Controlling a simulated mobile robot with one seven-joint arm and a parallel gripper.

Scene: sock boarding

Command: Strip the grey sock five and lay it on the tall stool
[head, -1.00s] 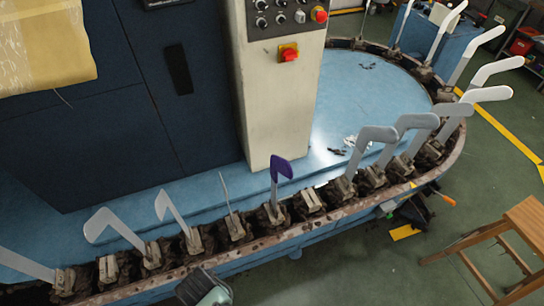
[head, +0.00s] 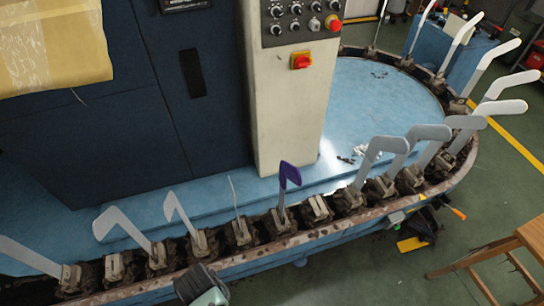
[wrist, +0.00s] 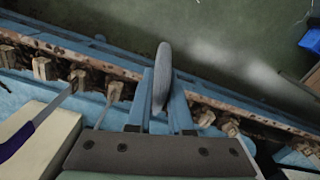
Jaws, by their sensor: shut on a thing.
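My gripper (wrist: 160,98) shows in the wrist view, its two blue fingers closed around a grey sock (wrist: 162,70). The sock looks narrow and edge-on, standing out past the fingertips. I cannot tell whether a form is still inside it. I cannot make out the held sock in the head view. Other grey socks sit on upright forms along the rail at the right, one of them (head: 382,148) nearest the middle. No number marks are legible. The tall stool (head: 515,243) is wooden and partly cut off at the right edge of the head view.
A chain of clamps with upright forms runs along the machine's rusty rail (head: 285,245). A purple sock (head: 289,174) is on one form. The cream control column (head: 290,110) stands behind it. Green floor (head: 370,275) is open between the rail and the stool.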

